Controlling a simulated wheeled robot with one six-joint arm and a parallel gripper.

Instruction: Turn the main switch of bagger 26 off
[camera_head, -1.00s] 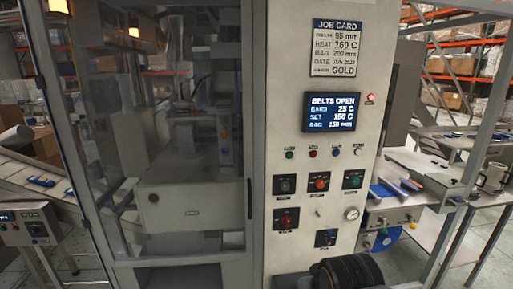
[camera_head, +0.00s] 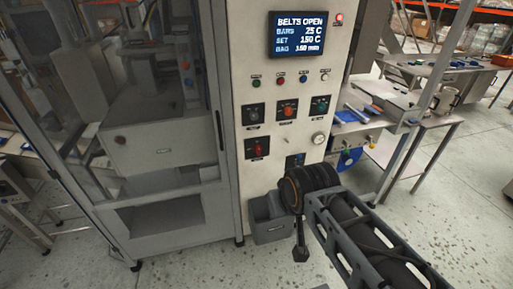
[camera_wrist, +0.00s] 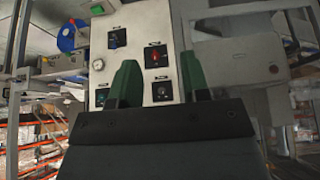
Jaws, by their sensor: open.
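The white control panel (camera_head: 240,70) of a bagging machine stands ahead; no machine number is readable. A red rotary switch (camera_head: 257,147) is at its lower left, and it also shows in the wrist view (camera_wrist: 157,57). A blue-marked switch (camera_head: 295,160) is at its lower right, partly behind my arm. An orange-red knob (camera_head: 287,110) sits above, between a dark knob (camera_head: 252,114) and a green one (camera_head: 319,106). Labels are too small to read. My gripper (camera_wrist: 157,68) is open and empty, its green fingers pointing at the panel, apart from the red switch. The wrist view appears inverted.
A lit screen (camera_head: 297,35) reads BELTS OPEN. A small gauge (camera_head: 318,138) is right of the switches. A glazed cabinet (camera_head: 160,140) stands left. A grey bin (camera_head: 268,222) is on the floor below the panel. Side tables (camera_head: 425,125) stand right, with clear floor in front.

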